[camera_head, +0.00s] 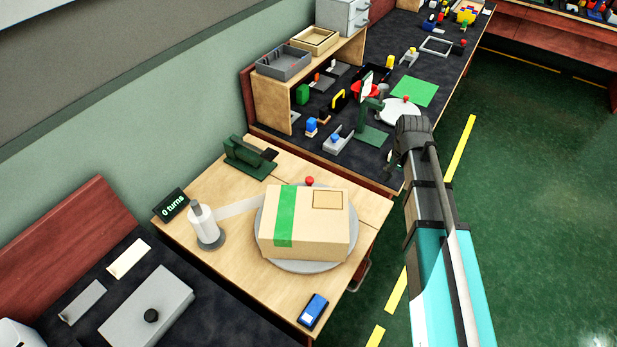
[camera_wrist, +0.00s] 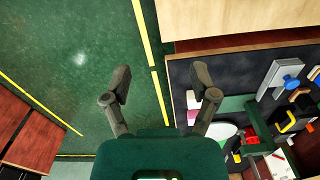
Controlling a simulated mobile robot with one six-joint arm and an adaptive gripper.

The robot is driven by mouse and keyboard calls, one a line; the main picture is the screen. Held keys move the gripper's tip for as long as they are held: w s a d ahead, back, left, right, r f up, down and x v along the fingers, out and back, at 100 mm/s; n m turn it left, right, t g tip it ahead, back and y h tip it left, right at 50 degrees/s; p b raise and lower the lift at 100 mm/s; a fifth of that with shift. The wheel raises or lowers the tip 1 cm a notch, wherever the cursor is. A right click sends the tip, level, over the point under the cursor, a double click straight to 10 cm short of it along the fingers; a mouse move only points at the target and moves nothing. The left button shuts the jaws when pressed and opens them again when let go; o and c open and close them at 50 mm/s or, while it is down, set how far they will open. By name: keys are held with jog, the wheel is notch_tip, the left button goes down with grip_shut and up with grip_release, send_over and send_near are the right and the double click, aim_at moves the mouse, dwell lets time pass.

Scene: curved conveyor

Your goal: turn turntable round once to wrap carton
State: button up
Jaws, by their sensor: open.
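The turntable (camera_head: 300,266) is a grey disc on the light wooden table, with a red knob (camera_head: 309,181) at its far edge. A tan carton (camera_head: 325,226) with a green stripe and a blank label sits on it. A strip of clear film (camera_head: 238,207) runs from a white roll (camera_head: 203,222) on a stand to the carton's left side. A small sign (camera_head: 171,205) reads "0 turns". My gripper (camera_wrist: 163,88) is open and empty in the wrist view, its fingers wide apart above the floor and a bench edge. In the head view it is mostly hidden behind my arm, right of and beyond the turntable.
A dark green tool (camera_head: 249,157) stands at the table's back and a blue box (camera_head: 313,311) at its front corner. A dark bench beyond holds a green stand (camera_head: 372,130), a white disc (camera_head: 401,111) and several small parts. Green floor (camera_head: 530,200) is clear on the right.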

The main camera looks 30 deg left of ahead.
jog(key=a+r+m+p, duration=0.1)
jog(key=a, duration=1.4)
jog(key=m, duration=0.1)
send_over(310, 179)
jog(key=shift+a+r+p, duration=0.15)
jog(key=shift+r+p, duration=0.15)
jog(key=shift+r, duration=0.1)
jog(key=shift+f, duration=0.2)
notch_tip(310, 179, down, 13)
jog(key=b, duration=1.3)
jog(key=shift+f+b, duration=0.2)
jog(key=shift+b, duration=0.15)
grip_shut()
